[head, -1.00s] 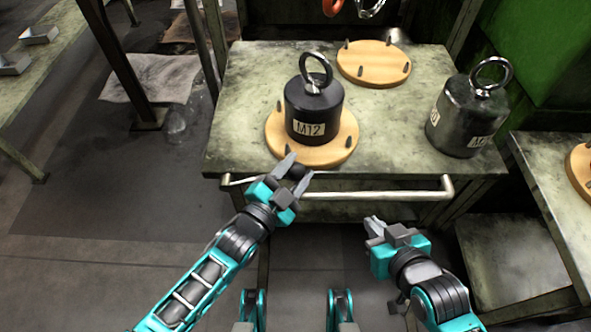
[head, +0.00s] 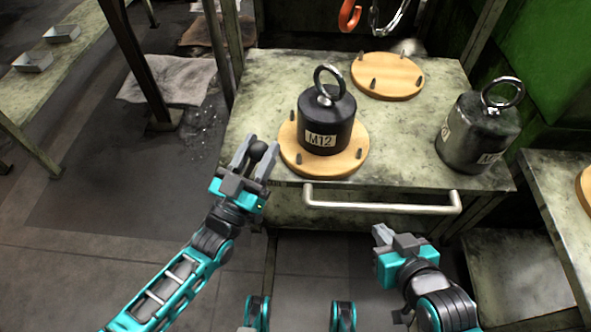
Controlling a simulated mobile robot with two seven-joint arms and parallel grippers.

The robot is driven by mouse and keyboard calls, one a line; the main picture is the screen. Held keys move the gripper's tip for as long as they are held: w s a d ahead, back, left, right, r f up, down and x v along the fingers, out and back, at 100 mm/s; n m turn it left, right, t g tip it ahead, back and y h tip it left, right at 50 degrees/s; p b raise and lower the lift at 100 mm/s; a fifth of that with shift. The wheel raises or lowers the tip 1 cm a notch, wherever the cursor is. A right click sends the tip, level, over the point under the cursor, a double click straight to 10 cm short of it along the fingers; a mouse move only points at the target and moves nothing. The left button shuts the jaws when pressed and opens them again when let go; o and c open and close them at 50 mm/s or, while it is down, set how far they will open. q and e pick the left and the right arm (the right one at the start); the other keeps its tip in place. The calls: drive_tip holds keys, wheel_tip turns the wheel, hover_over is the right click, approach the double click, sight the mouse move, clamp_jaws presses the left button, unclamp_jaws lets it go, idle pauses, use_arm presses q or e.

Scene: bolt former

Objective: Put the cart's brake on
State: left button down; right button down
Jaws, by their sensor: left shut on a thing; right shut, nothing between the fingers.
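The cart (head: 425,150) stands ahead of me, with a pale metal handle (head: 385,207) along its front edge. A round black knob (head: 258,149) shows near the cart's front left corner, and I take it for the end of the brake lever. My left gripper (head: 256,156) is shut on this knob. The rest of the lever is hidden by the gripper and the edge. My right gripper (head: 380,237) is shut and empty, below and in front of the handle, apart from it.
On the cart, a black weight marked M12 (head: 328,115) stands on a round wooden plate (head: 345,166) with pegs. A second plate (head: 385,78) lies behind, and another weight (head: 475,135) stands at right. A hook (head: 349,16) hangs at the back.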

use_arm(q)
drive_tip(key=a+n+t+y, duration=0.1)
drive_tip(key=a+n, duration=0.1)
drive_tip(key=a+r+n+y, duration=0.1)
drive_tip(key=a+n, duration=0.1)
drive_tip(key=shift+n+t, duration=0.4)
drive_tip(key=a+n+y, duration=0.1)
drive_tip(key=a+n, duration=0.1)
drive_tip(key=shift+a+r+n+t+y+b, duration=0.15)
drive_tip(key=shift+a+n+t+y+b, duration=0.25)
drive_tip(key=c, duration=0.9)
unclamp_jaws()
drive_tip(key=shift+a, duration=0.1)
